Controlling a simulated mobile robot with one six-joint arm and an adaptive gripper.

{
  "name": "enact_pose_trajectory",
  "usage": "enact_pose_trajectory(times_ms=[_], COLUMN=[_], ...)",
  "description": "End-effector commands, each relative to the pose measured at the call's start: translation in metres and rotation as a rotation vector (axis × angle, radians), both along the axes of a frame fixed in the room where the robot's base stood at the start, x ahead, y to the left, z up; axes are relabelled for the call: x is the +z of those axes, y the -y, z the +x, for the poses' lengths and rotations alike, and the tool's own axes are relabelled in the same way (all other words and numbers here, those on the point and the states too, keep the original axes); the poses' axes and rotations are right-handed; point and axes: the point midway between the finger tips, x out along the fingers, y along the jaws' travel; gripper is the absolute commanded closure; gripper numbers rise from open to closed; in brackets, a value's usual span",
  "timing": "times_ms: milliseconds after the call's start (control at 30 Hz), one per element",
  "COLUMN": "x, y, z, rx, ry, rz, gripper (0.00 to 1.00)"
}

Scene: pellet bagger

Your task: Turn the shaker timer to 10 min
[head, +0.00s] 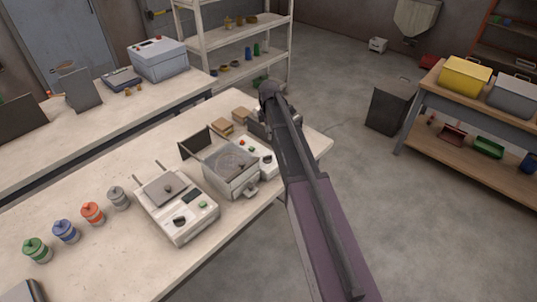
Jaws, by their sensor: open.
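A white bench unit with a flat grey top plate (169,189), a dark display, a black dial (180,221) and a green button stands on the near table; it looks like the shaker. The dial's mark and scale are too small to read. My arm reaches from the lower right past the table's right edge. My gripper (269,95) is at its far end, right of and beyond this unit, well apart from the dial. It is open; its fingers are hard to make out and I see nothing held.
A clear-lidded box unit (232,167) stands right of the shaker, with a white unit with coloured buttons (250,145) behind it, partly hidden by my arm. Several coloured jars (92,213) stand left. A shelf rack (235,45) is behind; the floor at right is mostly clear.

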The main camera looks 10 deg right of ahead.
Motion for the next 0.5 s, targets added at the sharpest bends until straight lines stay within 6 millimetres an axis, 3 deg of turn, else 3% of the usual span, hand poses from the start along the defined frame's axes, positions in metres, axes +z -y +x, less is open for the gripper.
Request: enact_pose_trajectory(times_ms=[100,500], x=[0.0014,0.0009], y=[0.0001,-0.0006], z=[0.0084,0.0085], rx=[0.043,0.055], ry=[0.000,0.000], rz=[0.000,0.000], gripper=[0.49,0.49])
